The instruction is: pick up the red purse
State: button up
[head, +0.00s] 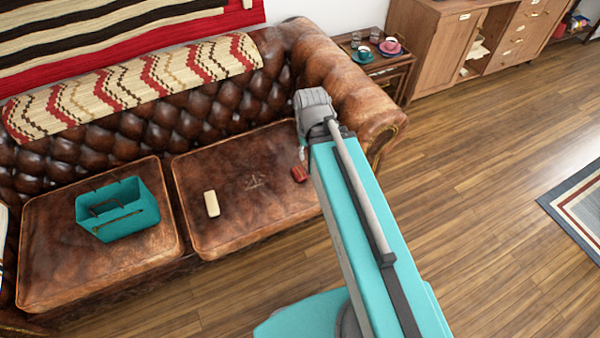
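The red purse (299,174) is a small dark red item on the right seat cushion of the brown leather sofa, close beside my arm in the picture. My arm reaches up from the bottom right, and its grey wrist end is above the cushion near the sofa's right armrest. Only a small pale part of my gripper (302,153) shows at the arm's left edge, just above the purse in the picture. The rest of the gripper is hidden behind my arm. I cannot tell whether its fingers are open or touch the purse.
A cream block-like item (212,203) lies on the right cushion (250,225). A teal basket (118,212) sits on the left cushion. A side table (385,67) with cups stands behind the armrest (345,80). The wooden floor at right is clear up to a rug (580,208).

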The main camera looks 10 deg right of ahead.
aim_at(298, 171)
jog(key=i, duration=0.65)
jog(key=z, duration=1.9)
jog(key=k, duration=0.3)
jog(key=z, duration=0.1)
